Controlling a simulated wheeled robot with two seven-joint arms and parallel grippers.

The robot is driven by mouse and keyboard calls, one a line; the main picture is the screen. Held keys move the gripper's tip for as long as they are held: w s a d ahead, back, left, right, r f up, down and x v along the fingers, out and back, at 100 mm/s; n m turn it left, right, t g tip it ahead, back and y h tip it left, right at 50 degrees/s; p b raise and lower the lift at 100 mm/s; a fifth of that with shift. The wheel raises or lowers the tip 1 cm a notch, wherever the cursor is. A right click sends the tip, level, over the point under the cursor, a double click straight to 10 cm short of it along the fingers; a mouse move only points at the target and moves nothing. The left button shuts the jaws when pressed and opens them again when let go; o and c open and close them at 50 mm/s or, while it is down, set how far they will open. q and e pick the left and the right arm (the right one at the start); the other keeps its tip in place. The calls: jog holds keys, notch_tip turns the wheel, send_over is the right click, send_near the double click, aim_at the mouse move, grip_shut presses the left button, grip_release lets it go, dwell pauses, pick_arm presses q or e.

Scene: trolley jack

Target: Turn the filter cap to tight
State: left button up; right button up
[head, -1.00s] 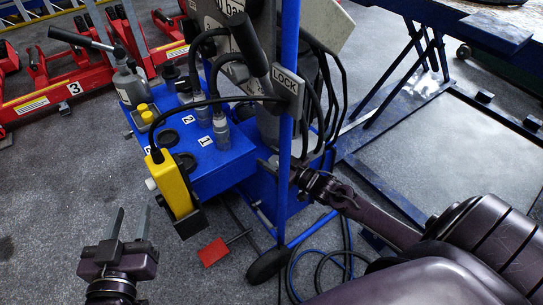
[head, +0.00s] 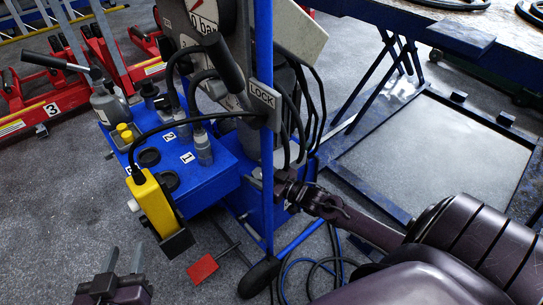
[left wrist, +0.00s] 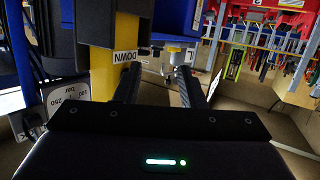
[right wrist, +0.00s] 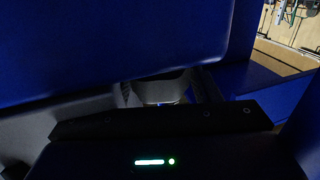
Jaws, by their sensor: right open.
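I cannot tell for certain which part is the filter cap. A small white knob (head: 133,205) sticks out left of the yellow DOWN box on the blue trolley unit (head: 215,178). A whitish fitting under a blue part shows beyond the fingers in the left wrist view (left wrist: 173,70). My left gripper (head: 124,260) is open and empty, below and left of the yellow box. My right gripper (head: 281,178) is at the blue unit behind the blue post, partly hidden. In the right wrist view its open fingers stand either side of a dim grey rounded part (right wrist: 162,88); contact is unclear.
The yellow box (head: 154,208) hangs from a black cable. A blue post with a LOCK plate (head: 262,95) stands before my right gripper. A red pedal (head: 202,269) and hoses (head: 320,275) lie low. Red jacks (head: 40,110) stand left, a blue lift frame (head: 430,150) right.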

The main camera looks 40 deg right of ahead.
pick_arm(q)
jog(key=s+a+f+g+y+p, duration=0.1)
jog(key=s+f+g+y, duration=0.1)
jog(key=s+f+g, duration=0.4)
jog(key=shift+s+a+f, duration=0.3)
jog(key=shift+s+f, duration=0.45)
jog(key=shift+f, duration=1.75)
pick_arm(e)
jog(key=v, duration=0.6)
jog(key=shift+s+d, duration=0.1)
